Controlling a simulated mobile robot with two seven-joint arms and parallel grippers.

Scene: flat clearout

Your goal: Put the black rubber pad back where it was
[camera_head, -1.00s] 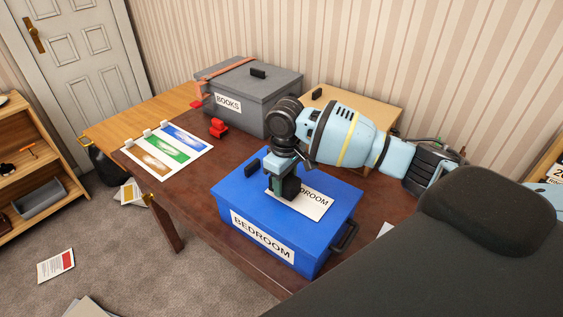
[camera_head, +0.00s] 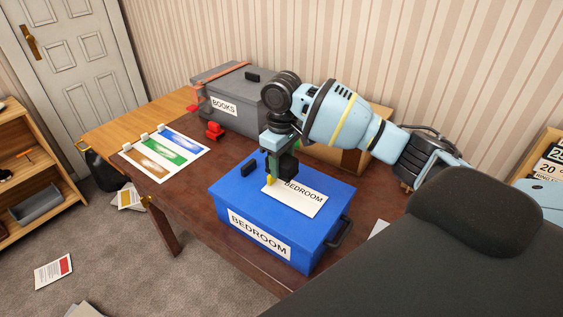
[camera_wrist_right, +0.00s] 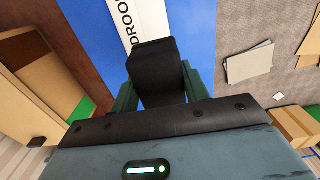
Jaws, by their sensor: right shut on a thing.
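My right gripper (camera_head: 277,176) is over the lid of the blue box (camera_head: 235,192), pointing down. In the right wrist view its fingers (camera_wrist_right: 158,88) are shut on a dark block, which I take to be the black rubber pad (camera_wrist_right: 157,72). The pad also shows beside the fingers in the head view (camera_head: 289,165). It appears to be held above the lid, near the white BEDROOM label (camera_head: 302,199); the exact gap is hard to tell. A small yellow spot shows at the finger ends. My left gripper is out of view.
A grey BOOKS box (camera_head: 236,121) stands behind, with a red object (camera_head: 214,130) beside it. A sheet with colour bands (camera_head: 163,153) lies at the table's left. A cardboard box (camera_head: 340,158) is partly behind my arm. Bare brown tabletop (camera_head: 187,188) shows left of the blue box.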

